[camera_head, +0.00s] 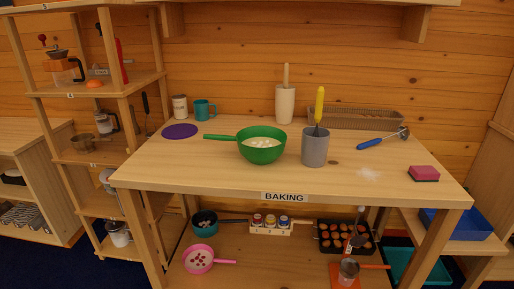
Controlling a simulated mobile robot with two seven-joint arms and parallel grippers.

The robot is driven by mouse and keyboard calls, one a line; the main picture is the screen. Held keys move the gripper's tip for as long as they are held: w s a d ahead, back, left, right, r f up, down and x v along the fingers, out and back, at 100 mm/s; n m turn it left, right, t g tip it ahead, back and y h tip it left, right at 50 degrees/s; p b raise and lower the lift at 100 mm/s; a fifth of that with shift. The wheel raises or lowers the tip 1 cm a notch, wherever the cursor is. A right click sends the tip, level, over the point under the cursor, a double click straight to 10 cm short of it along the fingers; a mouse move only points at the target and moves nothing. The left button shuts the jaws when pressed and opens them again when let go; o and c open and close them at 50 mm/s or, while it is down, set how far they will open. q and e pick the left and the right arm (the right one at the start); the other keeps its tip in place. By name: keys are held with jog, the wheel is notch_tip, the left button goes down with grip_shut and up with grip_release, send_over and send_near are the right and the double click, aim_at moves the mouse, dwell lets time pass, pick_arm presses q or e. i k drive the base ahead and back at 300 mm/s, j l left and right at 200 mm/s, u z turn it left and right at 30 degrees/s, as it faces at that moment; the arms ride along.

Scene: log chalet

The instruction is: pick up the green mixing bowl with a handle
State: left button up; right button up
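The green mixing bowl (262,150) stands upright near the middle of the wooden table labelled BAKING. Its handle (220,137) points left. Something pale, in round white pieces, lies inside it. Neither of my grippers shows in the head view.
A grey cup with a yellow-handled tool (315,148) stands close right of the bowl. A purple disc (180,131) and teal mug (205,110) are to the left. A blue-handled tool (383,139) and pink sponge (424,174) lie right. The table front (200,170) is clear.

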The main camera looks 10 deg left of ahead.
aim_at(259, 145)
jog(key=i+j, duration=0.15)
jog(key=i, duration=0.5)
jog(key=i+j, duration=0.2)
jog(key=i, duration=0.45)
jog(key=k, duration=0.4)
